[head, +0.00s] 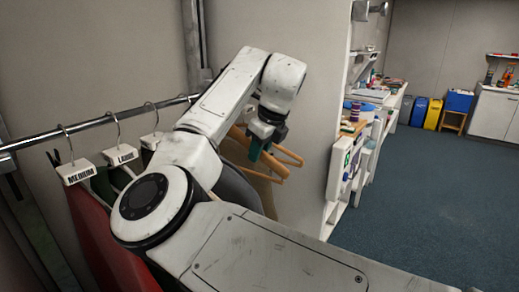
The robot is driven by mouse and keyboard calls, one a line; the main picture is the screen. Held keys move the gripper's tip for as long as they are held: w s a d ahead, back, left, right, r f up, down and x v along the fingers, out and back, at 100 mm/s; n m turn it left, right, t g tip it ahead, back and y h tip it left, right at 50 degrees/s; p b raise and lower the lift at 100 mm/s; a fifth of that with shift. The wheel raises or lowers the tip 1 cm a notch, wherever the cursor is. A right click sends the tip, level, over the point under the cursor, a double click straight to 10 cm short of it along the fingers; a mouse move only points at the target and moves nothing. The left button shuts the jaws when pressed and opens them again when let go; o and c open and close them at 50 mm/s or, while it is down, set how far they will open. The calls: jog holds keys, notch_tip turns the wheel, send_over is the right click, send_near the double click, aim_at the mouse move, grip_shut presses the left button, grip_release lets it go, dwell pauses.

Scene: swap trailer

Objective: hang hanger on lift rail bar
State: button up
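The metal rail bar (88,124) runs from the left edge toward the back wall, and my arm hides its far part. Hangers with white tags hang on it: one marked MEDIUM (78,172) with a red garment and one marked LARGE (120,156). Another hook and tag show beside them. My gripper (257,147) points down right of the rail's visible part, at wooden hangers (284,164). It overlaps them in the picture, and I cannot tell whether it grips one. Its finger gap is too small to judge.
My arm covers much of the centre and foreground. A white shelf unit (336,190) with goods stands to the right of the hangers. The blue floor (440,215) is clear at right. Blue and yellow bins (433,113) and a white cabinet (494,112) stand at the back.

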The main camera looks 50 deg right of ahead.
jog(key=shift+o, duration=1.4)
jog(key=v, duration=1)
jog(key=shift+s+r, duration=0.15)
jog(key=shift+r, duration=0.2)
